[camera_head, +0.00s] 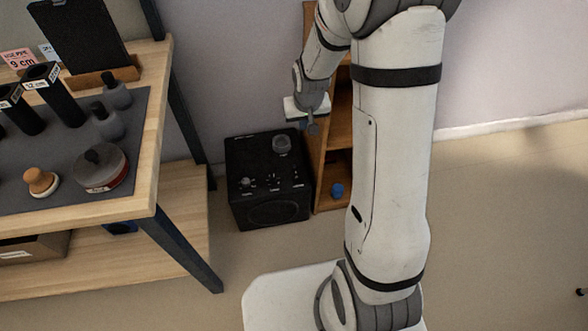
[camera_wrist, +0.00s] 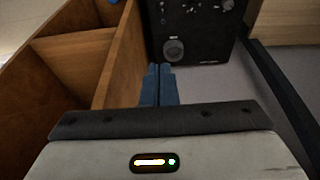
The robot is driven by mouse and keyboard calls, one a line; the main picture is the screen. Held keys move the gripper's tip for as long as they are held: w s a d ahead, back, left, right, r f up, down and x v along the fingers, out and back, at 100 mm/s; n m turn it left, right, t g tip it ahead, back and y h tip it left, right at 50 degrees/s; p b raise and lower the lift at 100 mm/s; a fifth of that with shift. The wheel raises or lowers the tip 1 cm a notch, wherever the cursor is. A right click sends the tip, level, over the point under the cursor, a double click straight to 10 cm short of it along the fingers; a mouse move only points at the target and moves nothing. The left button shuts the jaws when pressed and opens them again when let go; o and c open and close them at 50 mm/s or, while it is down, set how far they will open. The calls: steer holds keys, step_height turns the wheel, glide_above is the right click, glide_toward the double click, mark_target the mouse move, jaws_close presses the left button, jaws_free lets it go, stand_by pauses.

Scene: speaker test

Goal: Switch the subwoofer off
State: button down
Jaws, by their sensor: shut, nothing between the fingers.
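The subwoofer (camera_head: 268,212) is a black box on the floor between the table and the wooden shelf. Its top has a large round knob at the back right and several smaller controls nearer the front. In the wrist view the subwoofer (camera_wrist: 205,45) stands beyond my fingertips, with the large knob nearest them. My gripper (camera_head: 312,129) is above the subwoofer's back right, beside the shelf. In the wrist view my gripper (camera_wrist: 159,68) is shut and empty, its blue-grey fingers together. I cannot tell which small control is the power switch or how it is set.
The wooden shelf (camera_head: 341,118) stands close on the subwoofer's right, with a blue object (camera_head: 337,190) in its lower part. The table (camera_head: 150,150) on the left carries cups, weights and a knob-shaped stamp. Its dark leg (camera_head: 185,246) stands near the subwoofer. Open floor lies in front.

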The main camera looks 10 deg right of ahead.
steer(key=b, duration=0.6)
glide_above(296, 172)
steer(key=s, duration=0.4)
step_height(296, 172, down, 19)
steer(key=shift+w, duration=0.25)
steer(key=b+x, duration=0.1)
steer(key=x, duration=0.3)
steer(key=b+x, duration=0.2)
steer(key=x, duration=0.2)
steer(key=b+x, duration=0.2)
steer(key=x, duration=0.2)
steer(key=shift+s+a+f, duration=0.15)
steer(key=shift+s+f, duration=0.1)
steer(key=shift+f, duration=0.15)
steer(key=shift+f+b, duration=0.4)
steer(key=shift+f, duration=0.3)
steer(key=shift+f, duration=0.25)
steer(key=shift+r, duration=0.1)
